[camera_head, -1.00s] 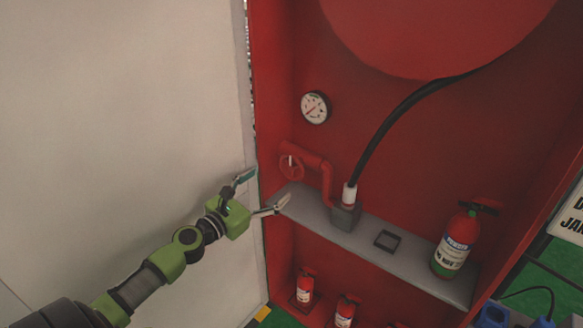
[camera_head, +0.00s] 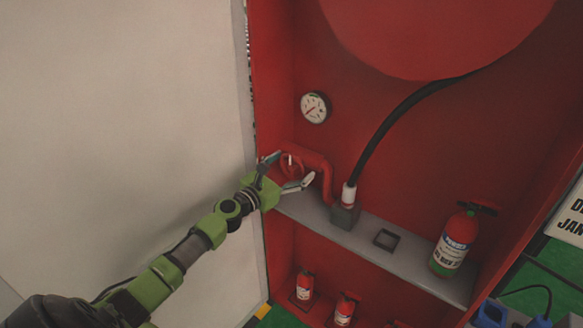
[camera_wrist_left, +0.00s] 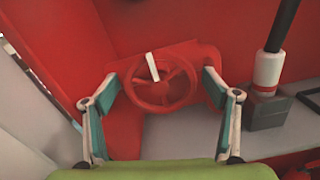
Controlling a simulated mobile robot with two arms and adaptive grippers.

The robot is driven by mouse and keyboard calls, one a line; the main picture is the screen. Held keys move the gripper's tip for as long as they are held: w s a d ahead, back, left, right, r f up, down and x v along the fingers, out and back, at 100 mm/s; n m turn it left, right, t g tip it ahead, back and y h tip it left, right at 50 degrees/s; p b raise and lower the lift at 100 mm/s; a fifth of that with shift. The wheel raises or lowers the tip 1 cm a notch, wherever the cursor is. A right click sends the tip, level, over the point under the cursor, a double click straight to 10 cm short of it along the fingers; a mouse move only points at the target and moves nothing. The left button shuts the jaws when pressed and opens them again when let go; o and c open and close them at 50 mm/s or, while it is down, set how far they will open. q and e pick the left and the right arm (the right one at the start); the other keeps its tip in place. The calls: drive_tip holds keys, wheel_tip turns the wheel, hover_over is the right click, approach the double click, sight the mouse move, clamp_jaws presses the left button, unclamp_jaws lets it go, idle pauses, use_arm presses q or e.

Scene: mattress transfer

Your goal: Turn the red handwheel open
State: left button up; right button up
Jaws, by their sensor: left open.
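The red handwheel (camera_head: 291,163) sits on a red pipe (camera_head: 316,162) inside the red cabinet, above the left end of the grey shelf. It has spokes and a white mark, and shows in the left wrist view (camera_wrist_left: 163,91). My left gripper (camera_head: 285,171) is open at the wheel. In the left wrist view its two fingers (camera_wrist_left: 160,87) stand on either side of the wheel, the left one near the rim, the right one near the pipe. I cannot tell whether they touch it. The wheel is partly hidden by the gripper in the head view. My right gripper is not in view.
A black hose (camera_head: 391,120) runs down to a grey block (camera_head: 344,215) right of the pipe. A gauge (camera_head: 314,107) hangs above. The grey shelf (camera_head: 410,254) holds a fire extinguisher (camera_head: 455,241) at the right. A white panel (camera_head: 120,120) borders the cabinet on the left.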

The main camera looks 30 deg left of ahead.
use_arm(q)
drive_tip(key=c, duration=1.1)
